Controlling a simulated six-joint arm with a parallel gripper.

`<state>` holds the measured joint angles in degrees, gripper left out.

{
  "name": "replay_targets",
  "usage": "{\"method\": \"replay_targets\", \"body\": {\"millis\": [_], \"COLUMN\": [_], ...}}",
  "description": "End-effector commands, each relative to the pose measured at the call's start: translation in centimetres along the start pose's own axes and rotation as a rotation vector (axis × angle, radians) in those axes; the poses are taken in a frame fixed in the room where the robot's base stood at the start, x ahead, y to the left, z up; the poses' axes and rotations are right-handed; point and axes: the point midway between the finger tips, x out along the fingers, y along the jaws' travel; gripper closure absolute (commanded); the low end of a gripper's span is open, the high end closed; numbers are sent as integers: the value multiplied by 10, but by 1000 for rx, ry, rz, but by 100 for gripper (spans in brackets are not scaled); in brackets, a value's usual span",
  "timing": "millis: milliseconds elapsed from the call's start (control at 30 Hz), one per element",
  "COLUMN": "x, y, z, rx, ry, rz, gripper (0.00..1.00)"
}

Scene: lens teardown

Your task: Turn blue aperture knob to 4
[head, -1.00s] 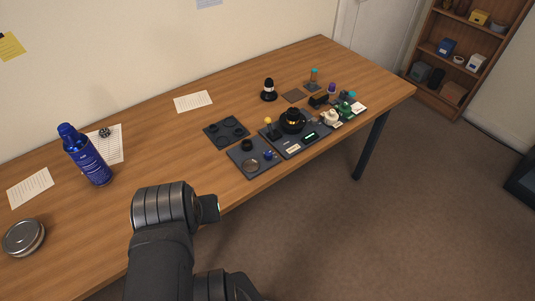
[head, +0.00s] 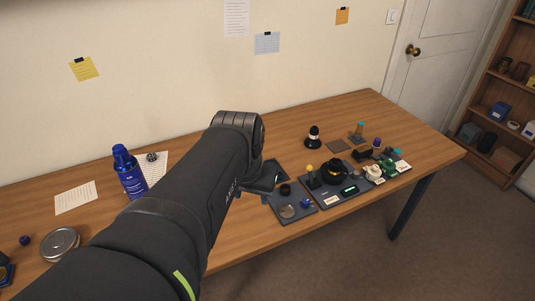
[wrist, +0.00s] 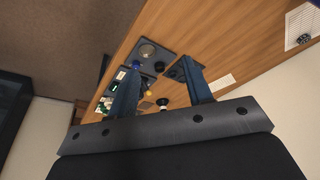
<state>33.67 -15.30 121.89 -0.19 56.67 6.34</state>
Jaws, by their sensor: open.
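The blue knob (head: 307,202) is on the right part of a small dark panel (head: 284,221) near the table's front edge. It shows tiny in the wrist view (wrist: 136,64), between and beyond my fingers; its scale marks are too small to read. The panel also carries a round glass-topped dial (head: 287,211) and a black knob (head: 285,189). My gripper (wrist: 158,78) is open and empty. In the head view my gripper (head: 264,186) is at the panel's left side, apart from the blue knob, and my arm hides part of it.
A black-and-white piece (head: 314,137) stands behind. A blue bottle (head: 129,172) and a round tin (head: 60,244) are at left.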

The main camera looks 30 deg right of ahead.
Motion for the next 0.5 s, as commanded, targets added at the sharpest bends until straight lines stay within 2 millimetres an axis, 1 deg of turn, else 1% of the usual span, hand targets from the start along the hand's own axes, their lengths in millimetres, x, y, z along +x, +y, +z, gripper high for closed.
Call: {"method": "replay_targets", "body": {"millis": [33,200,267,367,500], "x": [3,16,23,36,59], "y": [5,22,29,43,66], "z": [-15,-61,-77,-102,-134], "rx": [29,124,157,213,292], "ry": [-21,-83,-106,-141,-192], "rz": [8,30,38,50,66], "gripper": [54,54,54,54,54]}}
